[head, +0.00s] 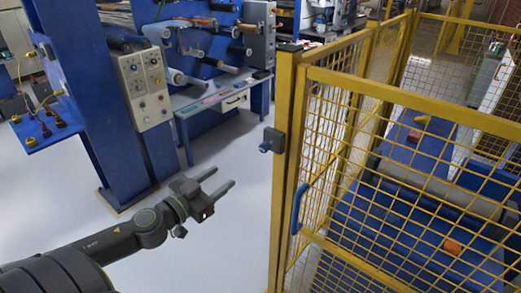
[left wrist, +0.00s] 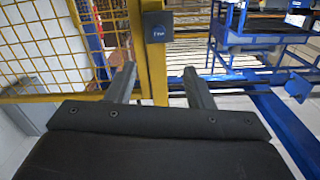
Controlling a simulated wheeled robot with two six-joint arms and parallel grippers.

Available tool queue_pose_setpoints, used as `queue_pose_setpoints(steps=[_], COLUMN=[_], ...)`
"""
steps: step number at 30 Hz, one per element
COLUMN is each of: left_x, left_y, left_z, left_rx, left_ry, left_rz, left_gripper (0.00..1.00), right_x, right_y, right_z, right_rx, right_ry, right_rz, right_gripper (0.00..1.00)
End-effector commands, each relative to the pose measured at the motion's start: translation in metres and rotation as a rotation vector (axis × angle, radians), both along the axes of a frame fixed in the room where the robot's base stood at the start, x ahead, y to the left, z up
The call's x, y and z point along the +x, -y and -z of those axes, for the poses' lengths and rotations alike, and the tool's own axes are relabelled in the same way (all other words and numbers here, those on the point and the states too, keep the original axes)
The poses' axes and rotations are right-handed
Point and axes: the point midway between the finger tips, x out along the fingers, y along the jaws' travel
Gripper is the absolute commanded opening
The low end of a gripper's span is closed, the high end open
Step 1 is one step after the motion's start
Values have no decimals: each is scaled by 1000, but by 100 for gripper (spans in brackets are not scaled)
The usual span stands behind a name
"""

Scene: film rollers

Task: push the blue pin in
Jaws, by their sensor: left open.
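The blue pin (head: 264,149) sticks out of a small dark grey box (head: 273,140) on the yellow gate post. In the left wrist view the blue pin (left wrist: 159,29) shows on the face of the box, above and between my fingers. My left gripper (head: 224,178) is open and empty, to the left of the box and lower in the head view. Its two fingers also show in the left wrist view (left wrist: 159,71), apart, with the yellow post beyond them. The pin is apart from the fingers. My right gripper is not in view.
A yellow mesh fence (head: 345,135) and gate with a blue handle (head: 298,208) stand at the right. A blue machine with a control panel (head: 145,90) and rollers stands at the left. Clear pale floor (head: 240,225) lies between them.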

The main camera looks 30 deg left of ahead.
Motion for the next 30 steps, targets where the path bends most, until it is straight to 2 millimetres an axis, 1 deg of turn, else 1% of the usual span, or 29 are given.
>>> queue_pose_setpoints(steps=[5, 17, 26, 30], left_x=[15, 43, 71, 88], left_y=[3, 5, 8, 9], left_z=[-2, 0, 0, 0], left_rx=[-6, -4, -6, -6], left_ry=[7, 5, 5, 6], left_rz=[4, 4, 3, 1], left_gripper=[48, 48, 48, 48], right_x=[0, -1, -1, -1], right_y=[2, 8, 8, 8], right_z=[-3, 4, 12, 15], right_rx=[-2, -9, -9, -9], right_ry=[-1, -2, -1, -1], right_rz=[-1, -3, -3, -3], right_gripper=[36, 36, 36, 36])
